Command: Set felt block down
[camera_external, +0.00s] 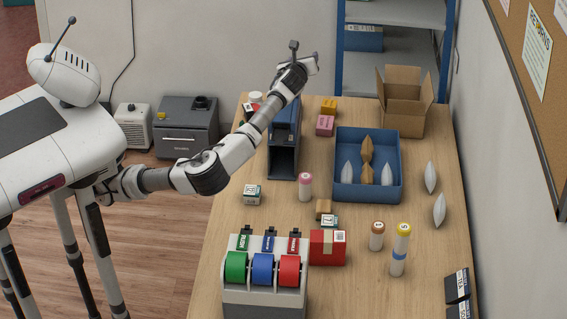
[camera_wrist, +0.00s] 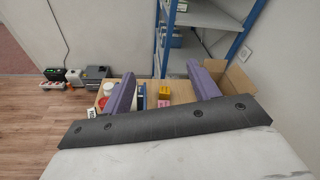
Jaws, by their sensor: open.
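My gripper (camera_external: 310,63) is raised above the far end of the wooden counter. In the wrist view its two purple fingers (camera_wrist: 163,72) stand wide apart with nothing between them. A yellow-orange block (camera_external: 329,106) and a pink block (camera_external: 325,125) sit on the far part of the counter, below and apart from the gripper. Both show beyond the fingers in the wrist view, the yellow one (camera_wrist: 165,93) behind the pink one. I cannot tell from the surfaces which block is the felt one.
A blue tray (camera_external: 338,182) holds white and tan pointed pieces. An open cardboard box (camera_external: 403,112) stands at the back right. A dark blue holder (camera_external: 283,165) stands under my forearm. The tape dispenser (camera_external: 264,296) and a red box (camera_external: 327,247) are nearer.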

